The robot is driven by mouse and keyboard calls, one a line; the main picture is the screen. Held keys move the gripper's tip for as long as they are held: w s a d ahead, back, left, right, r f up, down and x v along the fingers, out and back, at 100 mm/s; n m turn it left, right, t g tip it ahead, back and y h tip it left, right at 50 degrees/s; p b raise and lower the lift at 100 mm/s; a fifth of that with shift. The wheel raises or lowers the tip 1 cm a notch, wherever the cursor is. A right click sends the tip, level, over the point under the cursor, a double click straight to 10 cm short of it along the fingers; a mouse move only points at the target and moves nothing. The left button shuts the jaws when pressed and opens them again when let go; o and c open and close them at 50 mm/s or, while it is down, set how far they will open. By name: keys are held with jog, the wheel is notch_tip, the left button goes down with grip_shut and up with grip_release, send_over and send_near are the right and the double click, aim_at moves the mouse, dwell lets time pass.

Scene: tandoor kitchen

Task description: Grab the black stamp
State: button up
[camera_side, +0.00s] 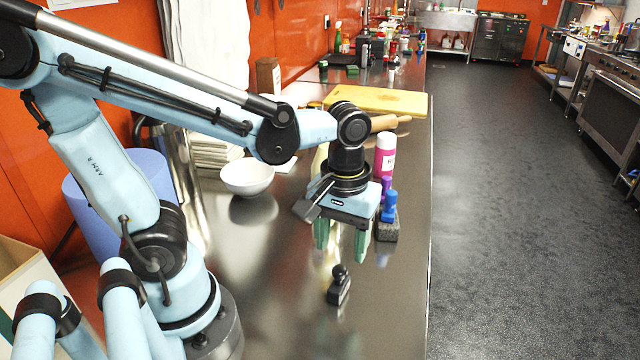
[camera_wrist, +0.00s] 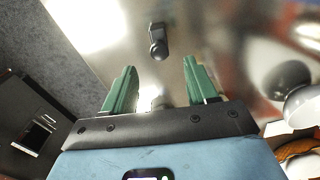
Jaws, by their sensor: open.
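The black stamp (camera_side: 339,287) stands upright on the steel counter (camera_side: 270,300), its round knob on top. It also shows in the wrist view (camera_wrist: 157,42), beyond the fingertips and between their lines. My gripper (camera_side: 341,246) has two green fingers pointing down. It is open and empty, above the counter and behind the stamp in the side view. The fingers also show apart in the wrist view (camera_wrist: 160,68). They do not touch the stamp.
A blue stamp (camera_side: 390,208) and a purple one (camera_side: 386,187) stand near a dark grey block (camera_side: 387,229), beside a pink bottle (camera_side: 385,155). A white bowl (camera_side: 247,177) is to the left. The counter around the black stamp is clear; its right edge is close.

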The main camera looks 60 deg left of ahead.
aim_at(343, 270)
jog(key=shift+f, duration=2.3)
jog(key=shift+w+a+f, duration=0.15)
jog(key=shift+w+f, duration=0.1)
jog(key=shift+f, duration=0.65)
jog(key=shift+w+a+f, duration=0.15)
jog(key=shift+w+f, duration=0.1)
jog(key=shift+f, duration=1.55)
jog(key=shift+c, duration=0.3)
jog(key=c, duration=1)
jog(key=shift+r, duration=0.2)
